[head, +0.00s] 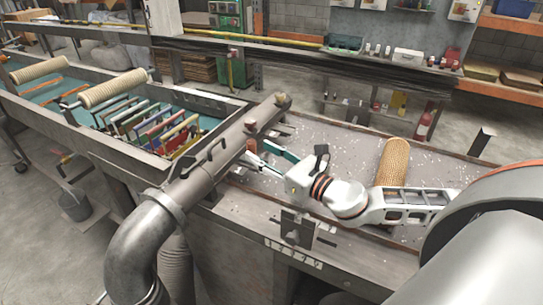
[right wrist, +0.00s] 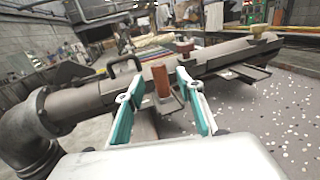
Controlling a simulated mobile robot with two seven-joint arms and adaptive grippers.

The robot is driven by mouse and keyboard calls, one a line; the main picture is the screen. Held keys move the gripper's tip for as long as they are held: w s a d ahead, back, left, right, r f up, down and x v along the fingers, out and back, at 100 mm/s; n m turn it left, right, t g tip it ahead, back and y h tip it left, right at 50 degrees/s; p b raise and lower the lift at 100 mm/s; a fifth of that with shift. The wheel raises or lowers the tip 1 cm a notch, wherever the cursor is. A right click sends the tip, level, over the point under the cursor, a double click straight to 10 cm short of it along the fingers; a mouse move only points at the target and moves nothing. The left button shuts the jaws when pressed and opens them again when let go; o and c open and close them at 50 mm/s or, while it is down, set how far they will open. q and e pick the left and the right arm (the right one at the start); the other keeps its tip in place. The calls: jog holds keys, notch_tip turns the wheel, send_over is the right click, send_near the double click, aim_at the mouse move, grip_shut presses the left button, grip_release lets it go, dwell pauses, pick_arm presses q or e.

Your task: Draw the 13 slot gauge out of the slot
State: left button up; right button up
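A red-brown upright block (right wrist: 161,80), which looks like a gauge handle, stands beside the long grey beam. It also shows in the head view (head: 252,145). Two similar knobs, a dark red one (right wrist: 185,47) and a brownish one (right wrist: 259,29), sit farther along the beam. No size mark is readable on any of them, so I cannot tell which is the 13 gauge. My right gripper (head: 261,154) is open. In the right wrist view its teal-lined fingers (right wrist: 157,85) spread on both sides of the near block, with no clear contact. The slot is hidden. My left gripper is out of view.
The grey beam (head: 222,160) with a black handle runs along the bench toward a thick pipe elbow (head: 135,240). Coloured frames (head: 150,125) fill a trough at left.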

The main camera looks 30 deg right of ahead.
aim_at(255, 149)
jog(key=shift+p+x, duration=0.45)
jog(key=shift+x, duration=1.65)
jog(key=shift+c, duration=0.4)
grip_shut()
